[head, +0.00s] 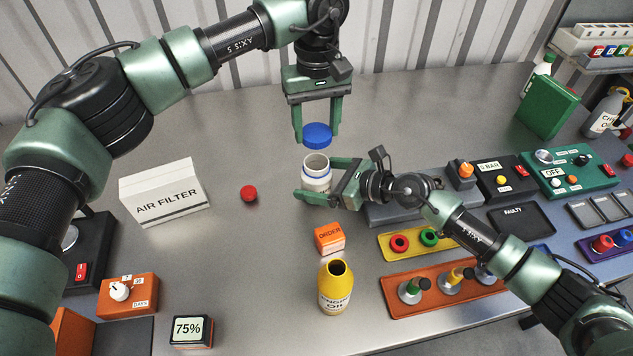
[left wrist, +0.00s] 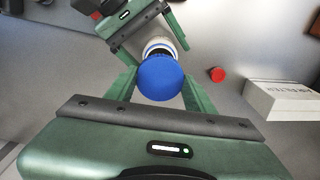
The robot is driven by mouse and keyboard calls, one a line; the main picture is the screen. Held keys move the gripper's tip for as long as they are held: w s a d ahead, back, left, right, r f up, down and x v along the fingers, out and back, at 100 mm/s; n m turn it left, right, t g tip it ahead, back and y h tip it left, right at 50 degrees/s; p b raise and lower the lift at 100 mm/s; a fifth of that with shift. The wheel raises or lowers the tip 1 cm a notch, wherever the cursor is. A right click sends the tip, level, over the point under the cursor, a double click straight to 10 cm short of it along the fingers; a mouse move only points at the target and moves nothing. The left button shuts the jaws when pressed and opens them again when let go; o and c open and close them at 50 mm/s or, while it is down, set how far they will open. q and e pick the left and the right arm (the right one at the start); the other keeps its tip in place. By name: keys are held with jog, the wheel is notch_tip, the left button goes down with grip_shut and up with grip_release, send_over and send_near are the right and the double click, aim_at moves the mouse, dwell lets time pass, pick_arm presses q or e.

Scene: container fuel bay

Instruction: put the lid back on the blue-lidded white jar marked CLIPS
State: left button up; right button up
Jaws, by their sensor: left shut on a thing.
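The blue lid (head: 317,134) is between the fingers of my left gripper (head: 318,138), which is shut on it. It hangs a little above the white jar (head: 316,166), apart from it in the head view. The jar stands upright and open on the bench, its label partly hidden. My right gripper (head: 322,181) has its fingers around the jar's sides; whether they press on it I cannot tell. In the left wrist view the lid (left wrist: 161,77) covers part of the jar (left wrist: 158,45).
A red ball or cap (head: 249,193) and the AIR FILTER box (head: 164,192) lie left of the jar. The orange ORDER block (head: 329,237) and yellow oil bottle (head: 335,288) stand in front. Control panels and trays fill the right side. The bench behind the jar is clear.

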grip_shut()
pick_arm(q)
send_over(316, 155)
jog(key=s, duration=0.2)
jog(key=shift+s+f, duration=0.2)
jog(key=shift+f, duration=2.3)
jog(key=shift+f, duration=0.1)
jog(key=shift+f, duration=0.8)
jog(key=shift+f, duration=0.55)
